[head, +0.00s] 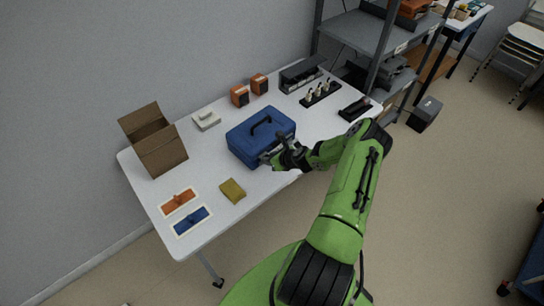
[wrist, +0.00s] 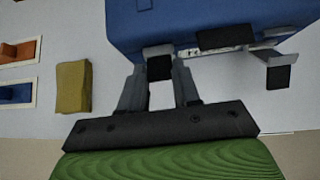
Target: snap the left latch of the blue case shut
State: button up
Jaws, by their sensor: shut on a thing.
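The blue case (head: 258,140) lies on the table with its lid down; its front fills the top of the wrist view (wrist: 205,18). My gripper (head: 278,157) is at the front of the case. In the wrist view my gripper (wrist: 160,84) has its two grey fingers on either side of the left latch (wrist: 159,68), a metal plate with a black tab, and is shut on it. The right latch (wrist: 278,72) juts out from the case front with its black tab hanging free. How far the left latch is turned is hard to tell.
A yellow cloth or sponge (head: 232,190) lies left of my gripper. Orange (head: 179,201) and blue (head: 191,220) pieces lie on pale mats at the front left. An open cardboard box (head: 158,148) stands at the left, and a black rack (head: 320,93) behind right.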

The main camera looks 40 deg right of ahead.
dwell(0.3)
jog(key=o, duration=1.1)
jog(key=shift+c, duration=0.2)
jog(key=v, duration=1.5)
jog(key=shift+s+r+p, duration=0.25)
jog(key=shift+r+p, duration=0.05)
jog(key=shift+p, duration=0.05)
